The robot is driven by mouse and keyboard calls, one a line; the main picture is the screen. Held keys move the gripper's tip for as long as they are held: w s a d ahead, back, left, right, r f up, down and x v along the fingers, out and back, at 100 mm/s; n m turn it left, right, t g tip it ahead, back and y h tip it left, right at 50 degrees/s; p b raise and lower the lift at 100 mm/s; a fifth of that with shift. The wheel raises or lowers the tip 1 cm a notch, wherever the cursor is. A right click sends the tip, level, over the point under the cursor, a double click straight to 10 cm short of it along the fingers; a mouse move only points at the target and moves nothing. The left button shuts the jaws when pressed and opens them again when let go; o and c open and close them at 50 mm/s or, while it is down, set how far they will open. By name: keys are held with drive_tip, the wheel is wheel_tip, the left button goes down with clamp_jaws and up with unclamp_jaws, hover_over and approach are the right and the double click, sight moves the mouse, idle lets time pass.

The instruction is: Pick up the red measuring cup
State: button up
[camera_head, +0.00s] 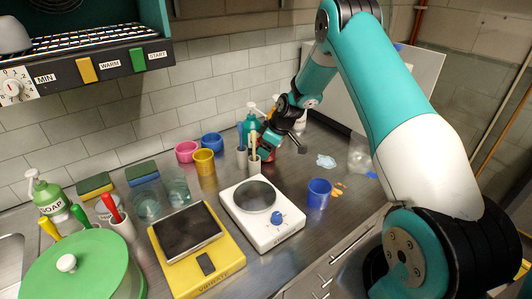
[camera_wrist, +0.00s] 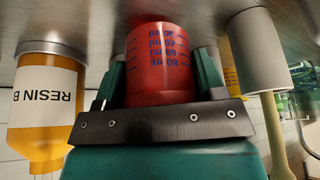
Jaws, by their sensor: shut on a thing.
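The red measuring cup (camera_wrist: 157,48) with blue volume marks is in the middle of the wrist view, which shows the scene upside down. My gripper (camera_wrist: 160,68) has one finger on each side of the cup and is shut on it. The cup's base end is close to the counter; I cannot tell whether it touches. In the head view my gripper (camera_head: 265,148) is at the back of the bench, and only a little red of the cup shows around it.
An orange RESIN B bottle (camera_wrist: 42,115) and a pale holder (camera_wrist: 257,52) flank the cup closely. Pink (camera_head: 187,151), yellow (camera_head: 205,168) and blue (camera_head: 211,141) cups stand left of my gripper. A white hot plate (camera_head: 285,228) and another blue cup (camera_head: 319,194) are in front.

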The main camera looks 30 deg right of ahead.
drive_tip(key=s+d+b, duration=0.1)
drive_tip(key=s, duration=0.1)
drive_tip(key=s+d, duration=0.2)
drive_tip(key=s+d+b, duration=0.1)
drive_tip(key=s, duration=0.1)
drive_tip(key=shift+s+d+f+b, duration=0.15)
drive_tip(key=shift+s+d+b, duration=0.1)
drive_tip(key=shift+d+b, duration=0.1)
wheel_tip(320, 180, up, 14)
drive_tip(key=b, duration=0.2)
idle(0.4)
drive_tip(key=shift+a, duration=0.15)
idle(2.4)
